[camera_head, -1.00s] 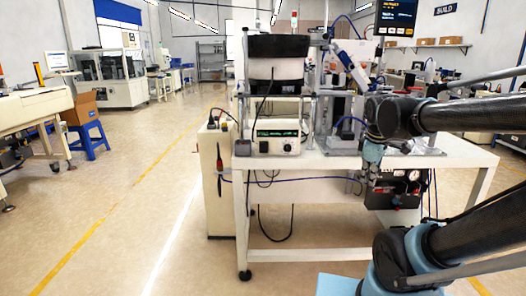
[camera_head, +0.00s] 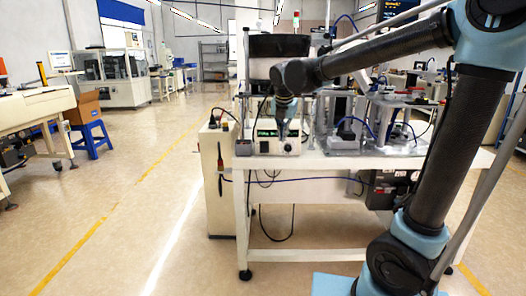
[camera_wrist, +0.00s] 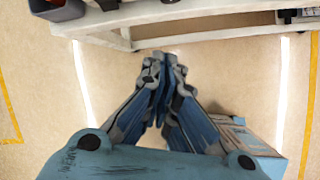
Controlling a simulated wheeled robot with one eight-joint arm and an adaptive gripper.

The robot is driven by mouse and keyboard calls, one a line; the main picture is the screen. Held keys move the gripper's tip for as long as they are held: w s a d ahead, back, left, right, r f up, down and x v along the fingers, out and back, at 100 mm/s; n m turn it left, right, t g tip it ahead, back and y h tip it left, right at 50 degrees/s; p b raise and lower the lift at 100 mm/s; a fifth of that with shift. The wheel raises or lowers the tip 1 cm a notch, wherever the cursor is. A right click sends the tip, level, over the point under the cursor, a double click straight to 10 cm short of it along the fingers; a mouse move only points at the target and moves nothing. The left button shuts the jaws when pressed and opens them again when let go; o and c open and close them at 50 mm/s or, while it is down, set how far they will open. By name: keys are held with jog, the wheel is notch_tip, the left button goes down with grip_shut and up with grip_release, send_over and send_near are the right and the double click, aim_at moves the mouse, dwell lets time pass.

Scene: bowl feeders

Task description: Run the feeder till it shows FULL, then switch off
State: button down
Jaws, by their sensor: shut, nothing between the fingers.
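The bowl feeder (camera_head: 278,45) is a dark round bowl on the white bench, with my forearm crossing in front of its lower part. Its controller (camera_head: 265,147) is a pale box with a greenish display (camera_head: 268,133) and a knob on the right of its face. The display text is too small to read. My gripper (camera_head: 282,138) points down in front of the controller's right part, partly covering its face. I cannot tell whether it touches. In the wrist view my gripper (camera_wrist: 158,62) has its fingers together and empty, above the floor at the bench's front edge.
The bench (camera_head: 340,161) also carries a fixture with clear plates and blue hoses (camera_head: 350,130) right of the controller. A pale cabinet (camera_head: 217,180) stands at the bench's left end. A cable hangs below. The floor to the left is open.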

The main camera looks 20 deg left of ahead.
aim_at(263, 149)
jog(key=a+n, duration=0.4)
jog(key=a, duration=0.4)
jog(key=shift+r, duration=0.2)
jog(key=shift+s, duration=0.1)
jog(key=x, duration=0.4)
jog(key=w+x, duration=0.1)
jog(key=x, duration=0.7)
jog(key=shift+w+a+r, duration=0.35)
jog(key=shift+w+r, duration=0.05)
jog(key=shift+r, duration=0.05)
jog(key=shift+w+a+f, duration=0.1)
jog(key=shift+w+f, duration=0.15)
jog(key=shift+w, duration=0.4)
jog(key=shift+s+a, duration=0.1)
jog(key=shift+a, duration=0.1)
